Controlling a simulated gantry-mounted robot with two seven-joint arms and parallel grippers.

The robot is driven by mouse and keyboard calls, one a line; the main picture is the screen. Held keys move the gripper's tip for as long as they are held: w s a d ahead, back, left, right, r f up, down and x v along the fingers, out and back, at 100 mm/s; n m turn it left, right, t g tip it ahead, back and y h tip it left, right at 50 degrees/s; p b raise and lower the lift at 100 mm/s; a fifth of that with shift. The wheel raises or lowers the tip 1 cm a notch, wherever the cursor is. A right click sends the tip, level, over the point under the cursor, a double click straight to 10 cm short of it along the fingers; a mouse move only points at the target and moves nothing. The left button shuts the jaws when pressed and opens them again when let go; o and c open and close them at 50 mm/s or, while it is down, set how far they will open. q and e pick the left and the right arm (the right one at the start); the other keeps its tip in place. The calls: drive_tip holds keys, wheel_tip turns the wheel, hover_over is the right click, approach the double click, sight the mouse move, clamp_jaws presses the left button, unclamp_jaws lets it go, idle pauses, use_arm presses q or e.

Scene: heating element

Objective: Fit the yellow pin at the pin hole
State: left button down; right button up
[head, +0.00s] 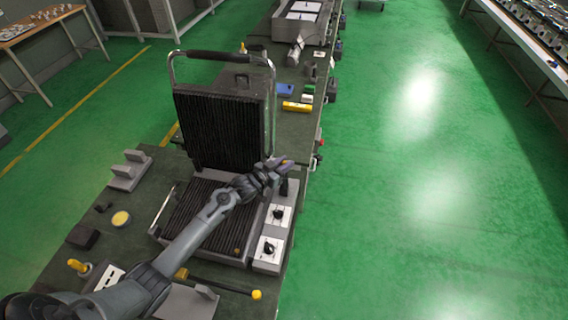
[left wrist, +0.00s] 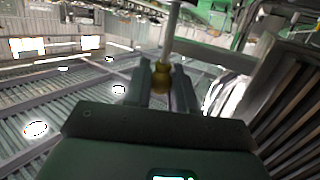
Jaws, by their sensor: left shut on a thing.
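My left gripper (head: 277,167) is over the right side of the open heating appliance (head: 222,125), near the hinge end of its control strip (head: 270,240). In the left wrist view my left gripper (left wrist: 162,82) is shut on the yellow pin (left wrist: 161,80), a dull gold piece between the two fingers. A pale rod (left wrist: 170,35) extends up from it in that view. In the head view the held pin is small and hard to make out. I cannot make out the pin hole. My right gripper is not in view.
The appliance's ribbed lid stands raised, with a metal handle (head: 221,55) on top. A grey block (head: 130,170), a yellow disc (head: 121,219) and a yellow-tipped rod (head: 257,295) lie around it on the bench. A yellow object (head: 297,106) lies behind. The green floor at right is clear.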

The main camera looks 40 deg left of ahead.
use_arm(q)
drive_tip(key=shift+f, duration=0.5)
drive_tip(key=c, duration=1)
unclamp_jaws()
drive_tip(key=shift+c, duration=0.2)
drive_tip(key=shift+o, duration=1)
drive_tip(key=shift+f, duration=0.1)
drive_tip(key=v, duration=1)
drive_tip(key=shift+s+r, duration=0.25)
drive_tip(key=shift+s, duration=0.05)
